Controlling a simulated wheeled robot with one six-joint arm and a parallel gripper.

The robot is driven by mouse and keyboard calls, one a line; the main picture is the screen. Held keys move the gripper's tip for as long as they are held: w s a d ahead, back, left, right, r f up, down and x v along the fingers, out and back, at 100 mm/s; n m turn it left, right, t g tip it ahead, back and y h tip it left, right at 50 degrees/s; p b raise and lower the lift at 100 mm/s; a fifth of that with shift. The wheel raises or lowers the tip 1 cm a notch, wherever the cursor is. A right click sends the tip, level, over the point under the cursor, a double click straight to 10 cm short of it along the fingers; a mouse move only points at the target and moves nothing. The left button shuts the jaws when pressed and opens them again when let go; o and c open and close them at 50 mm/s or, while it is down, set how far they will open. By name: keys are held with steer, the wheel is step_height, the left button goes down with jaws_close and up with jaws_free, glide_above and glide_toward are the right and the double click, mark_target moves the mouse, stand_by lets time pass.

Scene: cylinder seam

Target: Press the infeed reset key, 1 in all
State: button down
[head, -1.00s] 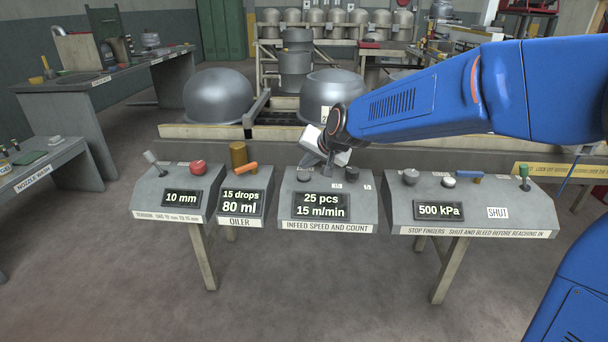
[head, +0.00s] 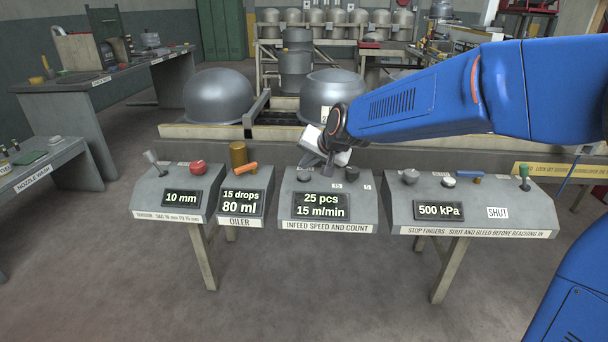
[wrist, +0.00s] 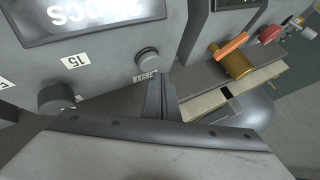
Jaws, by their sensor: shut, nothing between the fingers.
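The infeed speed and count panel (head: 362,208) is a grey sloped box with a dark display (head: 321,206) reading 25 pcs and 15 m/min. A small round grey key (head: 303,176) sits at its upper left; in the wrist view the key (wrist: 147,57) has a white label beside it, partly hidden by my fingertips. My gripper (head: 329,168) is shut and empty, over the panel's back part, right of the key in the head view. In the wrist view my fingertips (wrist: 160,76) are close to the key; contact cannot be told. A larger dark knob (wrist: 55,97) also shows there.
The oiler panel (head: 242,207) with its orange lever (head: 246,168) and brass cylinder (head: 238,154) stands just left. The tension panel with a red knob (head: 198,167) is farther left. The stop fingers panel (head: 470,210) is right, across a narrow gap. Metal domes lie behind.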

mark_target(306, 176)
steer(key=shift+f, duration=0.1)
stand_by(0.6)
steer(key=shift+f, duration=0.35)
steer(key=shift+f, duration=0.45)
stand_by(0.8)
steer(key=shift+r, duration=0.9)
steer(key=shift+r, duration=2.5)
